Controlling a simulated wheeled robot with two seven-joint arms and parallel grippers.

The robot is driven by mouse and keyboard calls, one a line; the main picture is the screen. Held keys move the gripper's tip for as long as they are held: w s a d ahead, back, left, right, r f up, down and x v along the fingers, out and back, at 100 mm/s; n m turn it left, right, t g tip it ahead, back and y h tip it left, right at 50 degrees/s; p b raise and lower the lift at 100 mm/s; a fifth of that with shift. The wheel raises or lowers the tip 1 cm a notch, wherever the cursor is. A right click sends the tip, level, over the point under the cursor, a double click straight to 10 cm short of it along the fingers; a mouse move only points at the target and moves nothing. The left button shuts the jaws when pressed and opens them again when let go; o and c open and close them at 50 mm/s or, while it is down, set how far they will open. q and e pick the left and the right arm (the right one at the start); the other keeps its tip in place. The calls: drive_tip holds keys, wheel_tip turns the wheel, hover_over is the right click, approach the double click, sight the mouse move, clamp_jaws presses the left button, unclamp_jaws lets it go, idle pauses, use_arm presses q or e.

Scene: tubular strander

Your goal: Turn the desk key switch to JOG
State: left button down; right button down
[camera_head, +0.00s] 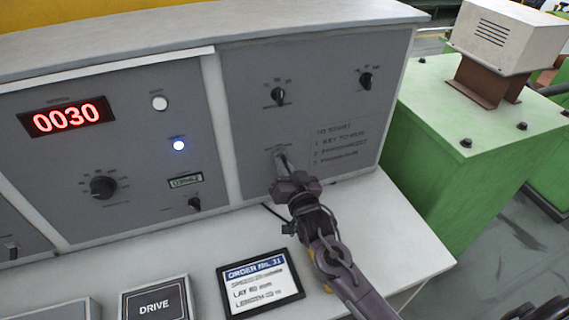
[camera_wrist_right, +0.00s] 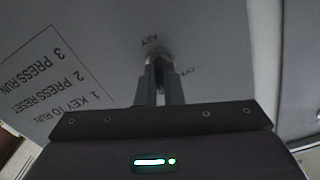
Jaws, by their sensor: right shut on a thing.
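The desk key switch (camera_wrist_right: 158,60) is on the grey panel, at the top middle of the wrist view, between my right fingertips. The label KEY shows beside it; another small label on the other side is too blurred to read surely. My right gripper (camera_head: 281,160) reaches up to the lower part of the right-hand panel (camera_head: 235,90) and is shut on the key switch, with its fingers also in the wrist view (camera_wrist_right: 158,75). The fingers hide most of the switch, so its position cannot be told. My left gripper is not in view.
Two black knobs (camera_head: 278,95) and (camera_head: 366,80) sit higher on the panel. A printed start list (camera_head: 338,142) is right of my gripper. The red display (camera_head: 66,117) reads 0030. An order tablet (camera_head: 260,283) and a DRIVE box (camera_head: 157,301) lie on the desk.

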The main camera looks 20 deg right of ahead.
drive_tip(key=shift+n+p, duration=0.55)
drive_tip(key=shift+n, duration=1.35)
drive_tip(key=c, duration=1.6)
unclamp_jaws()
drive_tip(key=shift+o, duration=0.2)
drive_tip(key=shift+s, duration=0.1)
drive_tip(key=s+b, duration=0.2)
drive_tip(key=s, duration=0.5)
drive_tip(key=shift+s+d, duration=0.15)
drive_tip(key=shift+s, duration=0.15)
